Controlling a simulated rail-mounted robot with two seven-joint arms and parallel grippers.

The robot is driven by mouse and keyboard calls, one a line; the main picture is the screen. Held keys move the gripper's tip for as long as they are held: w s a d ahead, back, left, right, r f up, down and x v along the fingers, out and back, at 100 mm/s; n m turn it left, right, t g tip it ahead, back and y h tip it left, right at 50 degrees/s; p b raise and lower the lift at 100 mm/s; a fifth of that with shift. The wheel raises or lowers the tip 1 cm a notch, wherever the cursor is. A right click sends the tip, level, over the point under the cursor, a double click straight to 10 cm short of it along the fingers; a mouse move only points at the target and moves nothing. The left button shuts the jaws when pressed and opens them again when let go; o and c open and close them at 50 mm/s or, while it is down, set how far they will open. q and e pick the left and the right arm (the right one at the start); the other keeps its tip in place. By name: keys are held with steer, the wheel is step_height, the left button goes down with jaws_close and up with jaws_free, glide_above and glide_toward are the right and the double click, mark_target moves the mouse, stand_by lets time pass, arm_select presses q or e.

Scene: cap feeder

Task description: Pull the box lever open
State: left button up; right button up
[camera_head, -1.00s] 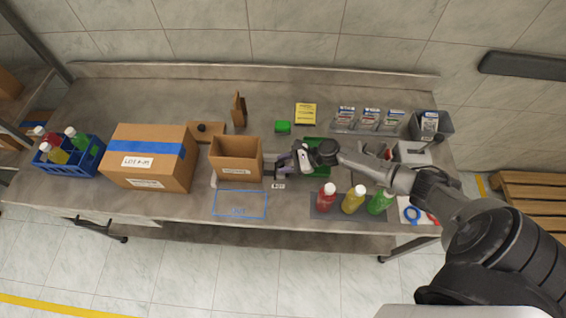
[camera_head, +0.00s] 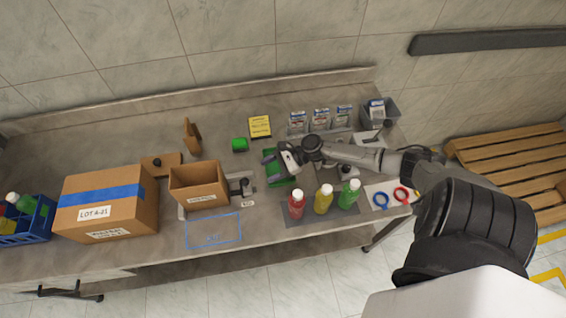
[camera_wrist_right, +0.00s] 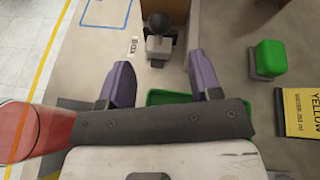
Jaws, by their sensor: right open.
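The box lever (camera_head: 240,188) is a short lever with a black round knob on a light base, just right of the open brown box (camera_head: 198,183). In the right wrist view the lever (camera_wrist_right: 160,25) stands beyond the fingertips, next to a small "BOX" label (camera_wrist_right: 134,44). My right gripper (camera_head: 271,160) is to the right of the lever, above the bench by the green tray (camera_head: 279,181). In the wrist view its purple fingers (camera_wrist_right: 160,70) are apart with nothing between them, and they do not touch the lever. My left gripper is not in view.
Red, yellow and green bottles (camera_head: 323,200) stand in front of my right arm. A green block (camera_head: 240,144) and a yellow card (camera_head: 260,127) lie behind the gripper. A large taped carton (camera_head: 107,203) is at left. A blue outlined area (camera_head: 213,232) is bare.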

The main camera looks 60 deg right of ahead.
steer(key=shift+v, duration=2.7)
